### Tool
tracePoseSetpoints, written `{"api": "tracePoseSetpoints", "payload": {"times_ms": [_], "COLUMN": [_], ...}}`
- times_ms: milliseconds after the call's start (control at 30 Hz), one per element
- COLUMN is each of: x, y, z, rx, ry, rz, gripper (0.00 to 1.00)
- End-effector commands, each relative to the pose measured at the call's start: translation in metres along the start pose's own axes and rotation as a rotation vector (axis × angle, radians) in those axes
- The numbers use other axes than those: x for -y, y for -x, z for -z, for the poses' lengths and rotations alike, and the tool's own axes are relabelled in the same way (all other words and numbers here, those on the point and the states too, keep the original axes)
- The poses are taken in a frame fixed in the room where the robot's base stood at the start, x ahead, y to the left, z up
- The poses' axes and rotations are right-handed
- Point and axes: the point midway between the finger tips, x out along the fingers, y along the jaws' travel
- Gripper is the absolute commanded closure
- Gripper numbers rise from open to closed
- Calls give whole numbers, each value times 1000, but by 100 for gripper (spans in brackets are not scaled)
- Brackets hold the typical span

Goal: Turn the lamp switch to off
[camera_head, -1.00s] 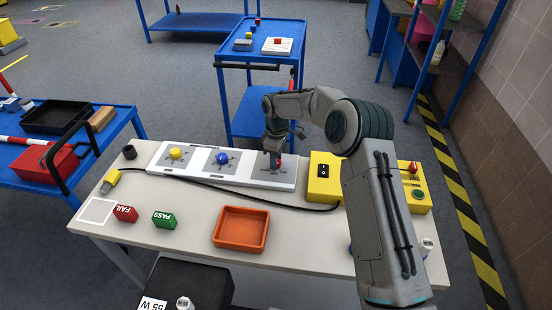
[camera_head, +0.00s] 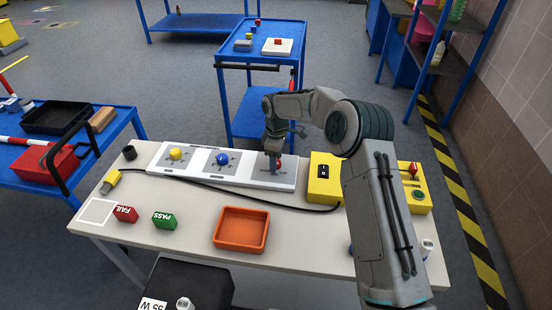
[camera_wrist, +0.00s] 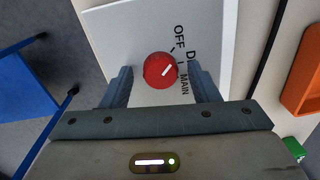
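A red knob (camera_wrist: 155,72) with a white pointer line sits on a white panel (camera_wrist: 115,35) in the wrist view. The line points to the upper right, and I cannot tell exactly which mark it meets. "OFF" is printed above right of the knob and "MAIN" to its right; another label is partly hidden. My gripper (camera_wrist: 160,80) is open, one finger on each side of the knob with a gap at both sides. In the head view, my gripper (camera_head: 273,157) is down over the right end of the white panel (camera_head: 190,180). No lamp label is readable.
The panel also bears a yellow knob (camera_head: 175,153) and a blue knob (camera_head: 222,158). A yellow box (camera_head: 316,189) with a black switch stands right of it. An orange tray (camera_head: 241,246), a red FAIL block (camera_head: 126,214) and a green PASS block (camera_head: 164,220) lie in front.

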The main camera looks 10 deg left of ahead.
Motion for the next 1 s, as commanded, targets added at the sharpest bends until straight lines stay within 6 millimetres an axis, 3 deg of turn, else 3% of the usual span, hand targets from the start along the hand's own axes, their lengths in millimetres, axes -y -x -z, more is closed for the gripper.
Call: {"api": "tracePoseSetpoints", "payload": {"times_ms": [267,700,1000], "x": [-1,-1,0], "y": [14,108,137], "z": [0,0,0], "rx": [0,-1,0], "ry": [-1,0,0], "rz": [-2,-3,1], "gripper": [45,45,45]}}
